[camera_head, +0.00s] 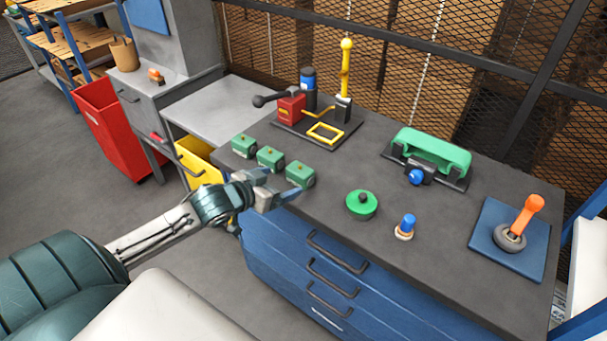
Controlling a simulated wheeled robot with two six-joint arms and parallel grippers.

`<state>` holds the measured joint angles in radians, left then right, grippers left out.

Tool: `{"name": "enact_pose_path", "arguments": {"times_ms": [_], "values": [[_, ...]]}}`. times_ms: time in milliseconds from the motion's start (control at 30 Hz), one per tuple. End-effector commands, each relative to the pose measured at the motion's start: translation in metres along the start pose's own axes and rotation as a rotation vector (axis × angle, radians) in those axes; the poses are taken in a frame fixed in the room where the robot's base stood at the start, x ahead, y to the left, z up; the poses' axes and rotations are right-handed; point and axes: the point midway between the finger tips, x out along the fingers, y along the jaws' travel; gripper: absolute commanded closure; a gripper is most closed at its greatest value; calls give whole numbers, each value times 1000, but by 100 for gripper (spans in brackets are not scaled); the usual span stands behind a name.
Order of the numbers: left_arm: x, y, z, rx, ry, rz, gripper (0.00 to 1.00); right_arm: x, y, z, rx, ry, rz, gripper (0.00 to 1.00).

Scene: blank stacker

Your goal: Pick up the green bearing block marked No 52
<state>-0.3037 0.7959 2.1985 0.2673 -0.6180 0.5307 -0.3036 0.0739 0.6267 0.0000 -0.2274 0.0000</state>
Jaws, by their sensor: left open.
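Three small green blocks stand in a slanting row near the left front edge of the dark bench top: a far one (244,146), a middle one (270,157) and a near one (300,174). Each has a small orange-brown spot on top. Their markings are too small to read, so I cannot tell which is No 52. My left gripper (281,184) is open and empty at the bench's front edge, just in front of the middle and near blocks. I cannot tell whether it touches one. My right gripper is not in view.
Behind the blocks stands a red device (291,108) with a yellow post (346,68). To the right are a green round knob (361,204), a blue-topped peg (405,227), a green-handled fixture (432,151) and a blue plate (484,233) with an orange lever.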

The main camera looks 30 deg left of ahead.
Motion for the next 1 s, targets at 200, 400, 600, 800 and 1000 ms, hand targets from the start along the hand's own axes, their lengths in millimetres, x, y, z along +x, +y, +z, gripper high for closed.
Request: {"name": "enact_pose_path", "arguments": {"times_ms": [200, 400, 600, 800, 1000], "values": [[27, 1, -1, -9, 4, 1, 11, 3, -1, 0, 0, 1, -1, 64], [48, 0, -1, -5, 1, -1, 11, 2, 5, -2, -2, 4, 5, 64], [58, 0, -4, -3, 1, 0, 11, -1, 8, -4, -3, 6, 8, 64], [83, -2, -17, -6, 2, 0, 11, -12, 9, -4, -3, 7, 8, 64], [103, -2, -14, -3, 0, 0, 11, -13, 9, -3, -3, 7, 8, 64]]}}
